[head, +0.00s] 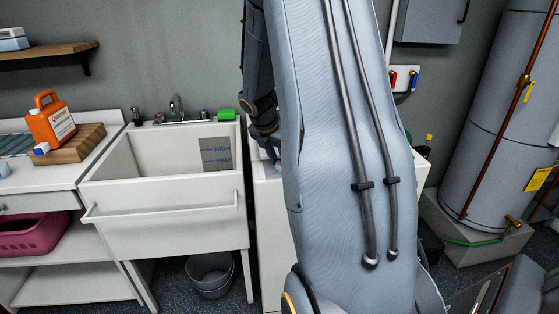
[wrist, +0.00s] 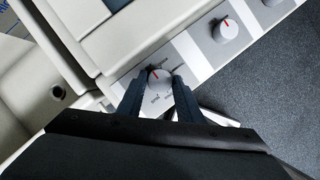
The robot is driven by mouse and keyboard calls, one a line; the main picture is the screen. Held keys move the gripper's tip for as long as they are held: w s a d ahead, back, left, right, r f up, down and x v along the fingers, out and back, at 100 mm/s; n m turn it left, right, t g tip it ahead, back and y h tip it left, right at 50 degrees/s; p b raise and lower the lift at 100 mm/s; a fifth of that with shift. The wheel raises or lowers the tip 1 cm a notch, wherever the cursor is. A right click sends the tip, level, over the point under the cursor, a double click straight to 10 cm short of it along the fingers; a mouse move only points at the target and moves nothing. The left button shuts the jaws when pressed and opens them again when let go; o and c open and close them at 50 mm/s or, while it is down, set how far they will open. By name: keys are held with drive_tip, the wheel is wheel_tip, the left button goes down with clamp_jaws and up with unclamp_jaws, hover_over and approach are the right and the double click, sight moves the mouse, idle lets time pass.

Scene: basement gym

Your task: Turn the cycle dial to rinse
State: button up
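In the wrist view a round pale dial (wrist: 159,77) with a red pointer mark sits on a light panel with grey stripes. Small printed words surround it, too small to read. The red mark points to the upper left in the picture. My gripper (wrist: 161,76) has its two dark fingers apart, one on each side of this dial. The fingertips are very close to its rim; I cannot tell if they touch. In the head view my arm hides the dial, my gripper and most of the white machine (head: 268,215).
A second dial (wrist: 226,30) with a red mark is up and right on the same panel, with part of a third (wrist: 272,2) beyond. A utility sink (head: 165,215) stands left of the machine. A grey tank (head: 500,110) stands at the right.

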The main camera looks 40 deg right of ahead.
drive_tip(key=c, duration=0.5)
